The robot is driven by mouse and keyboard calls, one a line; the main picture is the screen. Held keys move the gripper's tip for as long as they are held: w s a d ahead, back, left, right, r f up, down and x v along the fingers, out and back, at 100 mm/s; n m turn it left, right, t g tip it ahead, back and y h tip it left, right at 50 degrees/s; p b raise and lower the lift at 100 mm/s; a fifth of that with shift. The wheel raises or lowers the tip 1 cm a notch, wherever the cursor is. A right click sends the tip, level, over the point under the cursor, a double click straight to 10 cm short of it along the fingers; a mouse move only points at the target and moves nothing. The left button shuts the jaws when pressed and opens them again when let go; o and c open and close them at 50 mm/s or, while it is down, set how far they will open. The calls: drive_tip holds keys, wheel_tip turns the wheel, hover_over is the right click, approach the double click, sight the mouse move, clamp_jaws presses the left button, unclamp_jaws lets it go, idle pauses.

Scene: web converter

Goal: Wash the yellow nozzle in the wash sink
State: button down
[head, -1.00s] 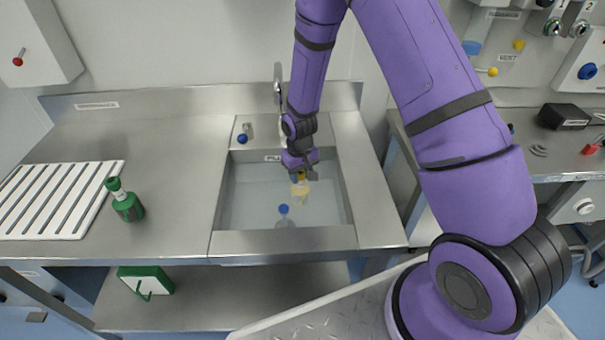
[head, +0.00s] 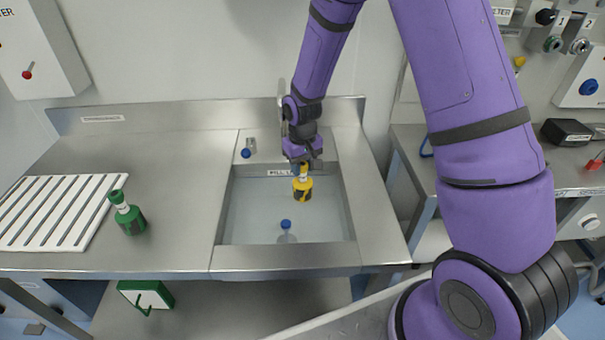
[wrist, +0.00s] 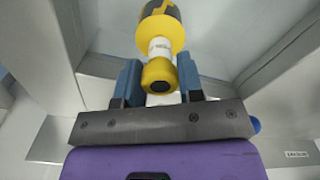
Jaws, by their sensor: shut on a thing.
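The yellow nozzle (head: 302,189) has a yellow and dark body with a white neck and a yellow cap. My gripper (head: 302,170) is shut on its upper part and holds it upright above the water in the wash sink (head: 285,258). In the wrist view the nozzle (wrist: 162,30) sits between the two blue fingers (wrist: 160,76), which grip it at the neck and cap. The sink is a steel basin filled with clear water.
A blue-topped piece (head: 286,224) stands in the sink water. A small tap with a blue knob (head: 246,153) is behind the sink at left. A green bottle-like nozzle (head: 128,213) stands on the left counter beside a white slatted rack (head: 60,212).

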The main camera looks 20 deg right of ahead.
sight(303, 189)
drive_tip(key=shift+r, duration=4.1)
drive_tip(key=shift+f, duration=0.1)
drive_tip(key=shift+f, duration=8.45)
